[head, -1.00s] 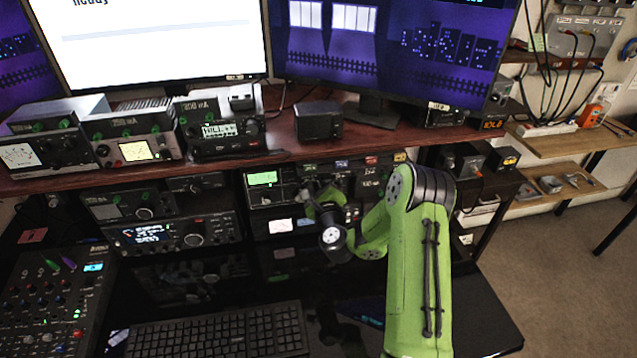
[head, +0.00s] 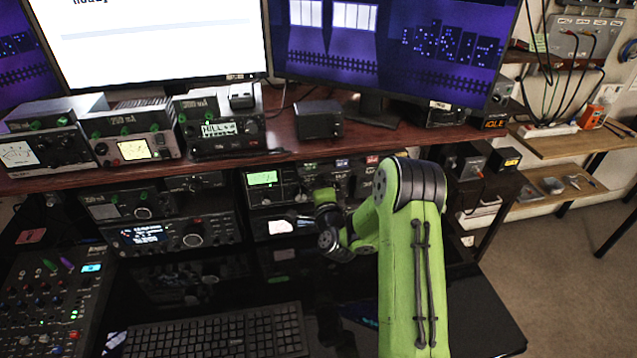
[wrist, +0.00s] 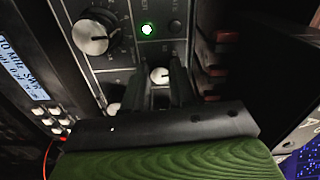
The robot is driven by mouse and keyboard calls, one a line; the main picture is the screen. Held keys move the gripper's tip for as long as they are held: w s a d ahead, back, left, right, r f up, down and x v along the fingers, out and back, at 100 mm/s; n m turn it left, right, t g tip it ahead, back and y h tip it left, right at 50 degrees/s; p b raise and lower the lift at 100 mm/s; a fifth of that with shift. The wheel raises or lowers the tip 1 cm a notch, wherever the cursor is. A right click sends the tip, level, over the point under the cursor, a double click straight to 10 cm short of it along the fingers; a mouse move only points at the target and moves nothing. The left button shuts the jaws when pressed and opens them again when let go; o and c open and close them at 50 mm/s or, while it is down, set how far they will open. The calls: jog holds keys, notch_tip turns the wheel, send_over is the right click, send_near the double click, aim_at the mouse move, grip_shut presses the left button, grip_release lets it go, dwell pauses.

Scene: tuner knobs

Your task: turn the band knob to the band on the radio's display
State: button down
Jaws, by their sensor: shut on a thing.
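The radio unit with a lit green display (head: 262,178) sits on the shelf under the desk top. Its display text is too small to read. My gripper (head: 318,190) is at the front of this unit, right of the display, its fingertips hidden in the head view. In the wrist view, the two dark fingers of my gripper (wrist: 161,86) stand on either side of a small pale-faced knob (wrist: 160,75) and are shut on it. Its label is not readable. A larger silver knob (wrist: 90,36) and a lit green lamp (wrist: 147,30) are on the panel above.
Another small knob (wrist: 113,108) is left of the fingers. A lit text screen (wrist: 22,72) and white buttons are at the far left. The desk top's edge (head: 230,165) overhangs the shelf units. A keyboard (head: 215,330) lies below in front.

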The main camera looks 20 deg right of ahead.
jog(key=shift+f+n, duration=0.15)
jog(key=shift+n, duration=0.55)
jog(key=c, duration=0.9)
grip_release()
